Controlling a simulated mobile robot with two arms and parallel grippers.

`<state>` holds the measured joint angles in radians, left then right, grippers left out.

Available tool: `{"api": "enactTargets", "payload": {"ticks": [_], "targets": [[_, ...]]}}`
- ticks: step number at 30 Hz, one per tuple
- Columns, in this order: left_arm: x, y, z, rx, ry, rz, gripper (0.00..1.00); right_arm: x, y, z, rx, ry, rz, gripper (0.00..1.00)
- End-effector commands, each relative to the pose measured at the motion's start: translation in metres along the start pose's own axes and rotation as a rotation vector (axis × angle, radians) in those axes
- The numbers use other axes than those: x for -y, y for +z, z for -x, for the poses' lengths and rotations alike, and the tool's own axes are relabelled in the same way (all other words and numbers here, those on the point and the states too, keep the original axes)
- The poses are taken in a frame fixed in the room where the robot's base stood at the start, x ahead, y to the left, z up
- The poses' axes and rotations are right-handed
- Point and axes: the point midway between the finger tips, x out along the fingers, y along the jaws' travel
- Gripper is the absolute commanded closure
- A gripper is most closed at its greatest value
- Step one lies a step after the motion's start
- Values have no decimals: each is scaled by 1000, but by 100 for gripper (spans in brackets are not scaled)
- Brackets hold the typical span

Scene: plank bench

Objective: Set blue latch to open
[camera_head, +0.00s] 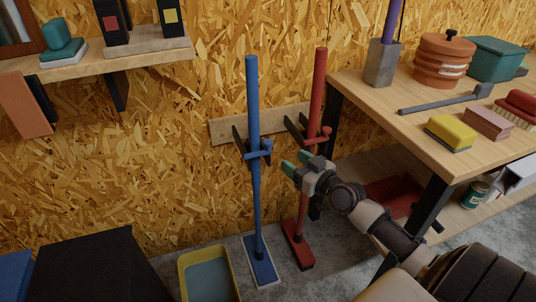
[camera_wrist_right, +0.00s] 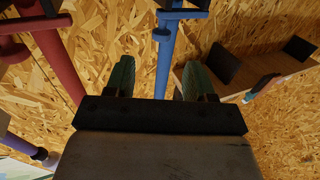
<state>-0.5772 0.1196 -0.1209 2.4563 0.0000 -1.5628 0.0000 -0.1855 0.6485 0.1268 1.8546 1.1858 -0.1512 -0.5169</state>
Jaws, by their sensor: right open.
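A blue pole (camera_head: 253,95) stands upright on a blue base at the wall rack. The blue latch (camera_head: 262,152) is a small blue piece with a knob on the pole, at rack height. It also shows in the right wrist view (camera_wrist_right: 163,34), near the top edge. I cannot tell its setting. My right gripper (camera_head: 296,162) is open and empty, to the right of and slightly below the latch, apart from it. In the right wrist view, the blue pole shows between my green fingertips (camera_wrist_right: 158,80), beyond them. My left gripper is not in view.
A red pole (camera_head: 317,90) with a similar red latch (camera_head: 317,137) stands just right of the blue one, close to my right gripper. A wooden rail (camera_head: 222,129) with dark prongs is behind both. A yellow bin (camera_head: 186,276) stands on the floor. A workbench (camera_head: 400,122) bounds the right.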

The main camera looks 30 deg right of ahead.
Motion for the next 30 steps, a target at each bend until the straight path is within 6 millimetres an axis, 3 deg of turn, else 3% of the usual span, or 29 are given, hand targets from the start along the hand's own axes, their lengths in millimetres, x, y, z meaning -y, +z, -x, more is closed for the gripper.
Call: {"api": "enactTargets", "payload": {"ticks": [7, 21, 30], "targets": [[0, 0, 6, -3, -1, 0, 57, 2, -8, -16, -21, -8, 0, 46], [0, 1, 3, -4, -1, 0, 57, 2, -8, -91, -17, -8, 0, 46], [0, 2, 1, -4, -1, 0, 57, 3, -8, -108, -15, -9, 2, 46]]}}
